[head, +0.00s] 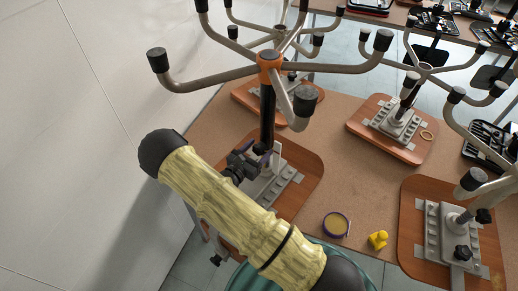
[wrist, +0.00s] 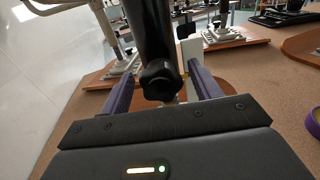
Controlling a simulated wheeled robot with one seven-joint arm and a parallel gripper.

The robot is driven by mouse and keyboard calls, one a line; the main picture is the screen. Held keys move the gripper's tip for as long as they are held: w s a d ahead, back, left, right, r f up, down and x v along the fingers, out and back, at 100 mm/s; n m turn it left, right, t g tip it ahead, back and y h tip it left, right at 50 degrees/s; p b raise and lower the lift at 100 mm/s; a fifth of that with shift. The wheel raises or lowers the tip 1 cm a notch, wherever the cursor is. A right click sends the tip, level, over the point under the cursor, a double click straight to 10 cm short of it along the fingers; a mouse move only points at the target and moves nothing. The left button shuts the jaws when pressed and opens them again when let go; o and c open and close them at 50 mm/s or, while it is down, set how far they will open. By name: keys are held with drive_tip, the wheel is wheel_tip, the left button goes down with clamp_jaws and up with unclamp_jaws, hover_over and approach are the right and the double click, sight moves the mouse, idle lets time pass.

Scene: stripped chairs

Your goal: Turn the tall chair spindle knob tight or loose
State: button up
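The tall upturned chair has a black spindle (head: 267,115) under an orange hub (head: 269,60) with grey arms. It rises from a grey mechanism on a wooden board (head: 305,168). In the wrist view the spindle (wrist: 148,30) stands straight ahead, with the black lobed knob (wrist: 160,80) in front of its lower part. My gripper (wrist: 160,74) is open, its purple fingers on the left and right of the knob, with a visible gap on each side. In the head view my gripper (head: 253,160) is at the spindle's lower part; the knob is hidden there.
More upturned chair bases stand on wooden boards, one at right centre (head: 385,148) and one at lower right (head: 408,225). A round purple-rimmed tin (head: 336,224) and a yellow figure (head: 377,240) sit on the brown table (head: 350,185). A pale wall (head: 60,130) is at left.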

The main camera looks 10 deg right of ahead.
clamp_jaws()
drive_tip(key=m+b, duration=0.3)
drive_tip(key=m, duration=0.2)
drive_tip(key=shift+f, duration=0.15)
drive_tip(key=shift+m+b, duration=0.55)
drive_tip(key=shift+m, duration=0.95)
drive_tip(key=m+b, duration=0.2)
drive_tip(key=m, duration=0.1)
drive_tip(key=shift+b, duration=0.35)
drive_tip(key=shift+c, duration=1.4)
unclamp_jaws()
drive_tip(key=shift+a+r, duration=0.1)
drive_tip(key=shift+r, duration=0.15)
drive_tip(key=o, duration=0.6)
drive_tip(key=shift+f, duration=0.1)
drive_tip(key=shift+o, duration=0.2)
